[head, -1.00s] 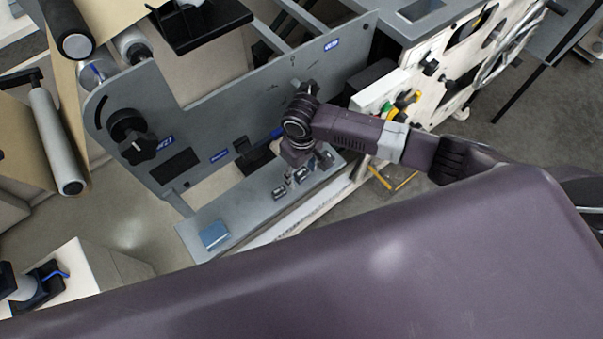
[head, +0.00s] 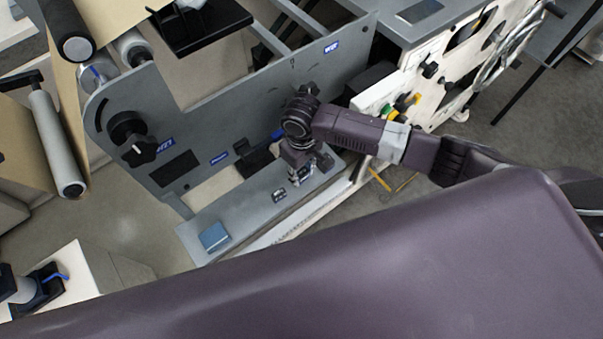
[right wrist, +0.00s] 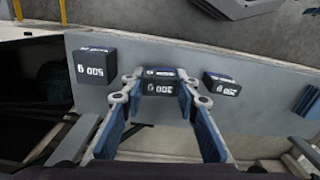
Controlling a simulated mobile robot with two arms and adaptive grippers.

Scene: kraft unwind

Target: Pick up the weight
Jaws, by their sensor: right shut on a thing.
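Three small dark block weights with white print are in a row on a grey ledge (head: 245,212). My right gripper (right wrist: 160,88) is shut on the middle weight (right wrist: 158,82), with one finger on each side of it. In the head view this gripper (head: 301,176) reaches down to the ledge and partly hides that weight. A weight marked 500 g (right wrist: 95,64) is on the left in the wrist view. Another weight (right wrist: 221,84) is on the right, apart from the fingers; it also shows in the head view (head: 279,196). My left gripper is out of view.
A grey upright machine plate (head: 200,130) with a black knob (head: 130,137) stands behind the ledge. A blue-topped block (head: 214,237) sits at the ledge's left end. A white panel with knobs (head: 430,75) is at the right.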

